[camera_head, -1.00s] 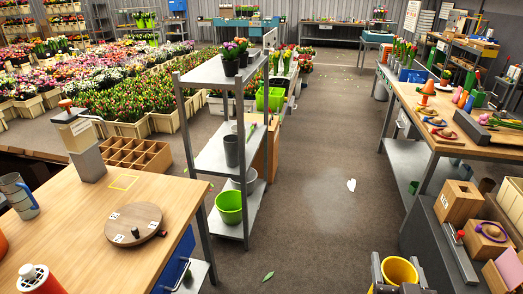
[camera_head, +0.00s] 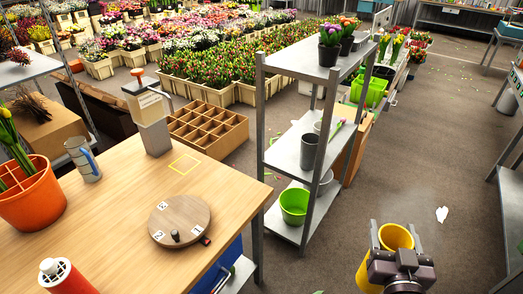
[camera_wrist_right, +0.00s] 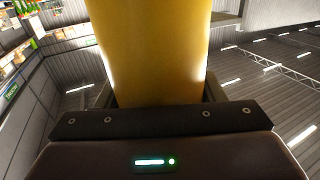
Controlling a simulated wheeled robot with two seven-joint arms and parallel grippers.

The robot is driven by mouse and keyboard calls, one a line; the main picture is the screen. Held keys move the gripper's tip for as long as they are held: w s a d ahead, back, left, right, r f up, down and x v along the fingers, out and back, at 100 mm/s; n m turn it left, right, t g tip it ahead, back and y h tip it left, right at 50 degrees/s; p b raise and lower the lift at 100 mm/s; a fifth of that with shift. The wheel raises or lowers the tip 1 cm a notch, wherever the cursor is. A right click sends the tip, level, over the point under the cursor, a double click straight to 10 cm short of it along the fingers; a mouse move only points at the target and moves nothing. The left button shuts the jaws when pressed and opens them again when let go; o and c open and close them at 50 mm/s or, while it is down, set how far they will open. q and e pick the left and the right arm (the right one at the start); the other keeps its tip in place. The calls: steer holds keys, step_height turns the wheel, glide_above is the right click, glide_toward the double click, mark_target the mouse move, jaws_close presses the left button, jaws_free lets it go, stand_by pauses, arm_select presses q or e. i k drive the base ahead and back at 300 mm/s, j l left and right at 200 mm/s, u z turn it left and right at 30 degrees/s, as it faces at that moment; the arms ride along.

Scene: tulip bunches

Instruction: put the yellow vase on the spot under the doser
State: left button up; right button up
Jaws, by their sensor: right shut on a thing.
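The yellow vase (camera_head: 396,237) is in my right gripper (camera_head: 393,232) at the lower right of the head view, off the table. Its open mouth faces up. The right gripper is shut on its sides, and the vase also fills the middle of the right wrist view (camera_wrist_right: 150,50). The doser (camera_head: 148,114), a grey and white box with an orange top, stands at the table's back edge. A yellow square outline (camera_head: 185,164) marks the spot on the wooden tabletop beside the doser, and it is empty. My left gripper does not show.
A round wooden turntable (camera_head: 179,220) with number tags lies on the table (camera_head: 120,228), near its right edge. An orange pot (camera_head: 32,200), a grey jug (camera_head: 83,158) and a red bottle (camera_head: 62,278) stand left. A metal shelf (camera_head: 298,152) stands between table and aisle.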

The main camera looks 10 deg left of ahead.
mark_target(185, 165)
steer(key=i+u, duration=0.15)
steer(key=u, duration=0.25)
steer(key=i+u, duration=0.15)
steer(key=u, duration=0.2)
steer(key=i+u, duration=0.15)
steer(key=u, duration=0.25)
steer(key=i+l+u, duration=0.1)
steer(key=u, duration=0.25)
steer(key=i+l+u, duration=0.15)
steer(key=i+u, duration=0.15)
steer(key=u, duration=0.2)
